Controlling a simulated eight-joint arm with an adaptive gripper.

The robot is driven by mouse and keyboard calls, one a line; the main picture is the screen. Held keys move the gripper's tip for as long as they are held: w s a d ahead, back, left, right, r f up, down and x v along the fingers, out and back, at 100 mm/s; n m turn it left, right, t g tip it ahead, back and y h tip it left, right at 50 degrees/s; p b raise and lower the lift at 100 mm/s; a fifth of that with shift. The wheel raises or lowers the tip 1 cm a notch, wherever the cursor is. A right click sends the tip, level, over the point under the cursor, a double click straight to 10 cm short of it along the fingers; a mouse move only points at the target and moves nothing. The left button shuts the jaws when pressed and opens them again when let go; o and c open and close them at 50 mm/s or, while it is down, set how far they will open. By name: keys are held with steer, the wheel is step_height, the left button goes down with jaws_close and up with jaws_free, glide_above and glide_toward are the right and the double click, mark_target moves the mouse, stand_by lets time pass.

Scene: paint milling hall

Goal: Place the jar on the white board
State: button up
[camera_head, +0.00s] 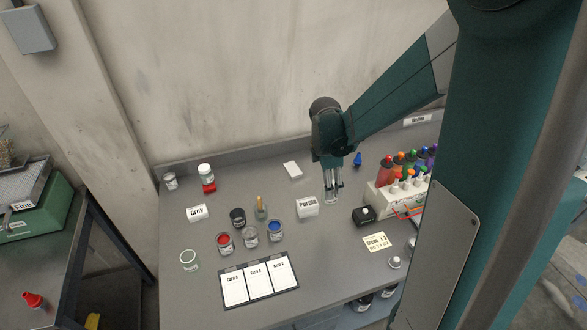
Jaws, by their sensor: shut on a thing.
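My gripper (333,197) hangs pointing down over the middle right of the grey table. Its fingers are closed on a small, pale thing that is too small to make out. Several jars stand on the table: one with red paint (225,243), a greyish one (250,238), one with blue paint (275,231), an open pale-rimmed one (189,260) and a small one at the back left (170,181). Three white cards (258,282) lie on a dark backing at the front.
A "Grey" label (197,212) and a "Purple" block (307,207) stand on the table. A dark box (364,216) and a rack of coloured bottles (386,196) are right of my gripper. A white-lidded bottle (205,171) is at the back left. Bare table lies around the slab.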

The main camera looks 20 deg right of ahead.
steer(key=w+a+p, duration=0.2)
steer(key=w+p, duration=0.1)
steer(key=w, duration=1.2)
steer(key=w+a+n+p, duration=0.1)
steer(key=w+p, duration=0.2)
steer(key=w, duration=1.2)
steer(key=shift+w+a+r+n, duration=0.2)
steer(key=shift+a+n, duration=0.1)
steer(key=shift+a, duration=0.1)
steer(key=shift+f, duration=0.1)
steer(key=shift+f+p, duration=0.6)
steer(key=shift+f, duration=2.5)
steer(key=shift+c, duration=0.2)
steer(key=shift+f, duration=0.1)
steer(key=shift+f, duration=1.75)
steer(key=shift+f, duration=0.15)
